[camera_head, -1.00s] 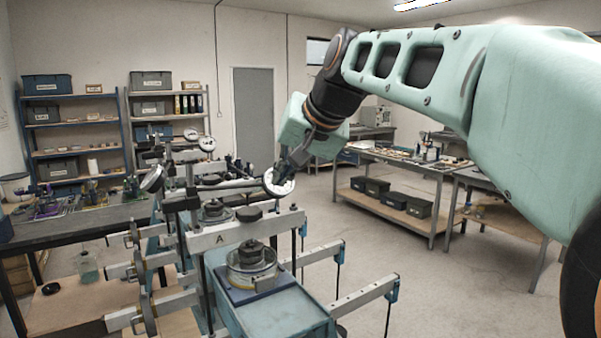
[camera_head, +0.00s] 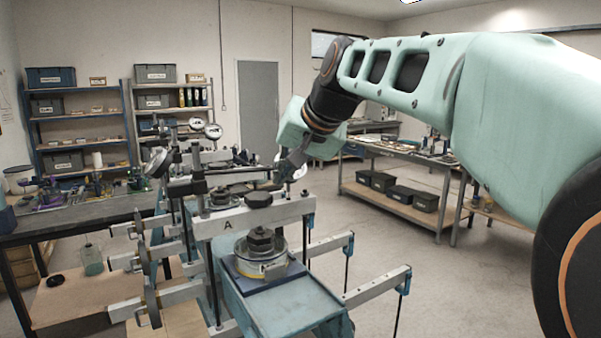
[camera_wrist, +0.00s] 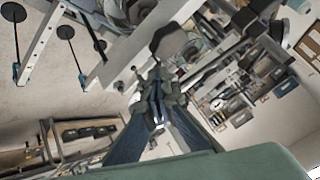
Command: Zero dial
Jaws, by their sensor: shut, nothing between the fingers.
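Lever frame A (camera_head: 232,224) stands in the centre foreground, with a dark knob on its beam and a round weighted cell (camera_head: 262,262) below it. A white-faced dial (camera_head: 300,173) is at the right end of its bar, largely hidden by my gripper. My gripper (camera_head: 283,178) is shut and empty, right at this dial; I cannot tell whether it touches. In the wrist view my gripper (camera_wrist: 157,90) points at the frame beam, near the dark knob (camera_wrist: 175,41). The dial's reading is not legible.
More dials show on the frames behind, at the left (camera_head: 156,162) and further back (camera_head: 212,131). Lever arms (camera_head: 378,286) stick out to the right. A workbench (camera_head: 405,158) with black bins stands at the right; open floor lies between.

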